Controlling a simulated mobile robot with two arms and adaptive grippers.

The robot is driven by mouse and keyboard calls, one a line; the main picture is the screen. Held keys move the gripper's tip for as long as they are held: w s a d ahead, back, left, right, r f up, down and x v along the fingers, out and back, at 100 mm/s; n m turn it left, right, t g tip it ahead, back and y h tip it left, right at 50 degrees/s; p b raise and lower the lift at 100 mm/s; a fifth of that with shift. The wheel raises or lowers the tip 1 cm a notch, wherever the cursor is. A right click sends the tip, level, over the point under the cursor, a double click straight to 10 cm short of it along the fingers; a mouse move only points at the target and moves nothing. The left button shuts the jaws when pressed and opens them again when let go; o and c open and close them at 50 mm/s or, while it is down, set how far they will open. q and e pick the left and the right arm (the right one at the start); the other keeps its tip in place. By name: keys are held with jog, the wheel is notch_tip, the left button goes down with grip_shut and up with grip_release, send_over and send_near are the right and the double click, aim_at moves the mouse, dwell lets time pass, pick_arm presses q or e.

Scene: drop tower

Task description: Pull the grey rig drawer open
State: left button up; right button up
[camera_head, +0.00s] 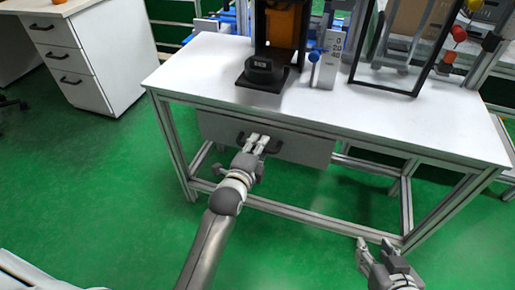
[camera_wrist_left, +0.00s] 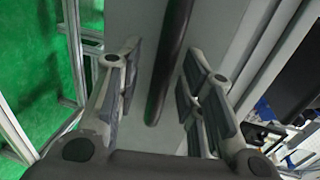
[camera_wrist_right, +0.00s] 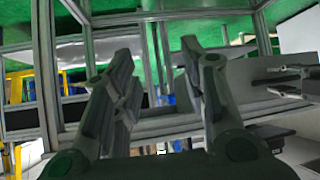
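The grey rig drawer (camera_head: 300,150) hangs under the white table and looks closed. Its dark bar handle (camera_head: 273,146) is on the front face. My left gripper (camera_head: 257,141) is at the handle. In the left wrist view the handle (camera_wrist_left: 170,65) runs between the two spread fingers of my left gripper (camera_wrist_left: 157,90), with a gap on either side. My right gripper (camera_head: 374,248) is low in front of the table's right part, away from the drawer. In the right wrist view my right gripper's fingers (camera_wrist_right: 163,95) are apart with nothing between them.
The white table (camera_head: 420,125) carries a black tower base (camera_head: 262,78), a grey box with a blue knob (camera_head: 327,65) and a black-framed panel (camera_head: 385,90). Table legs and a low crossbar (camera_head: 300,218) stand around the drawer. A white cabinet (camera_head: 90,60) is at left. Green floor in front is clear.

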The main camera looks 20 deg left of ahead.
pick_arm(q)
grip_shut()
dwell(0.4)
